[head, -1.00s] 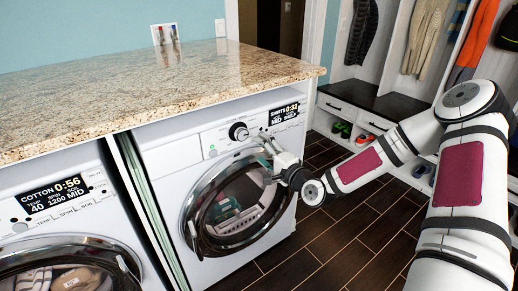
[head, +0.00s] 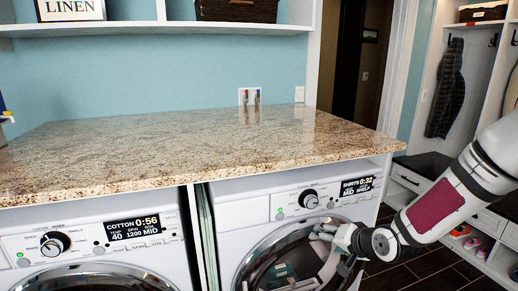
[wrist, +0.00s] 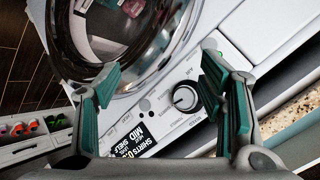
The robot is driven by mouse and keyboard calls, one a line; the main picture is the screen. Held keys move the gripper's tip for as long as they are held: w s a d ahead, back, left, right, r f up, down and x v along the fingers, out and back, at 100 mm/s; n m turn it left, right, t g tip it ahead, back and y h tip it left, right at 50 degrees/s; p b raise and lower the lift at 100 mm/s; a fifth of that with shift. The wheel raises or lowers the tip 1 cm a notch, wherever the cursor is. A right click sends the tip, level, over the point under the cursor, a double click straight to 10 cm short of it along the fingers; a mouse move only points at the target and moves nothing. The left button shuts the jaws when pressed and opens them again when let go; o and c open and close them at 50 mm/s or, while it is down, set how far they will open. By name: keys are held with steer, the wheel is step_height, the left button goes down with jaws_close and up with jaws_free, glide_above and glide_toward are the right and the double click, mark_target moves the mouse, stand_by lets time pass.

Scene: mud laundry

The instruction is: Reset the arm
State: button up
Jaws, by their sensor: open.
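My gripper (head: 330,234) is in front of the right washing machine (head: 240,214), near the upper right of its round door (head: 262,262). In the wrist view my gripper (wrist: 165,95) is open, its teal-padded fingers spread apart with nothing between them. Behind the fingers show the machine's dial (wrist: 186,97), its display (wrist: 132,143) and the door rim. Whether a finger touches the machine I cannot tell. My arm comes in from the right side of the head view, bent, with a magenta panel.
A granite countertop (head: 190,150) lies over both machines. The left washing machine (head: 90,245) stands beside the right one. A cubby bench (head: 425,172) with shoes below is at the right. Dark floor (head: 455,262) is free between them. A shelf (head: 110,28) hangs above.

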steer(key=s+d+r+n+g+h+p, duration=0.1)
steer(key=s+r+n+g+h, duration=0.15)
steer(key=s+r, duration=0.6)
steer(key=s+d+r+n+g+h, duration=0.1)
steer(key=s+d+r+h, duration=0.15)
steer(key=s+r, duration=0.55)
steer(key=s+a+r+n+g, duration=0.1)
steer(key=s+a+r, duration=0.1)
steer(key=s, duration=0.7)
steer(key=s+a+r+n+g+y, duration=0.1)
steer(key=s+a+r, duration=0.1)
steer(key=s, duration=0.7)
steer(key=shift+s+r+p, duration=0.4)
steer(key=shift+r+p, duration=0.05)
steer(key=shift+r, duration=0.05)
